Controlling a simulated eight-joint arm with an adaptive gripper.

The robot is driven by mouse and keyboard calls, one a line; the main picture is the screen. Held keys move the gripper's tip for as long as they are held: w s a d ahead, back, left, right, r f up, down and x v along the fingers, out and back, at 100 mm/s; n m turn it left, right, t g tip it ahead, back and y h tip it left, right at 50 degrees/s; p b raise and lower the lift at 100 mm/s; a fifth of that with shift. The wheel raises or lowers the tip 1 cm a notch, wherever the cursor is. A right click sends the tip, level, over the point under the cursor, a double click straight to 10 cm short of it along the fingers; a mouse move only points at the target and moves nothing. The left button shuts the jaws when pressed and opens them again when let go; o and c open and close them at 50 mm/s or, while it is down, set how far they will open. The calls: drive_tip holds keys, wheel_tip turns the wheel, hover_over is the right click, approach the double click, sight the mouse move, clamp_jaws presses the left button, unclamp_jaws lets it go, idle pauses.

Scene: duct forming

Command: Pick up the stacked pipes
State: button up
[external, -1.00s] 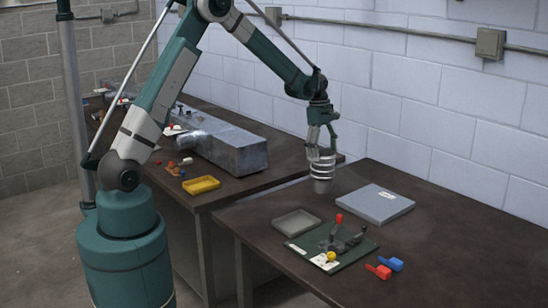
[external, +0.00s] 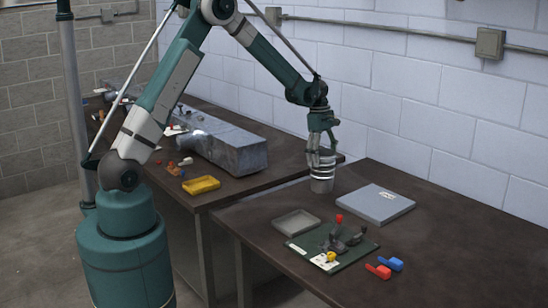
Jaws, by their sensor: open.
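The stacked pipes (external: 321,184) stand upright as a short, shiny metal cylinder with ring-like bands on the right table, near its back left edge. My gripper (external: 321,164) points down at the top of the stack. Its fingers are open and reach down around or in front of the upper part. I cannot tell whether the fingers touch the pipes. The upper part of the stack is partly hidden behind the fingers.
A grey flat box (external: 376,205) lies right of the stack. A grey tray (external: 296,223) and a green board with clamps (external: 332,246) lie in front. Red (external: 378,271) and blue (external: 391,264) pieces lie at the right. The left table holds a metal duct (external: 222,145) and yellow tray (external: 201,185).

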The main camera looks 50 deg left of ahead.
sight(324, 170)
drive_tip(key=shift+s+d+f, duration=0.1)
drive_tip(key=shift+d+f, duration=0.1)
drive_tip(key=shift+f, duration=1.1)
drive_tip(key=shift+d+f, duration=0.15)
drive_tip(key=shift+f, duration=1.15)
drive_tip(key=c, duration=1.2)
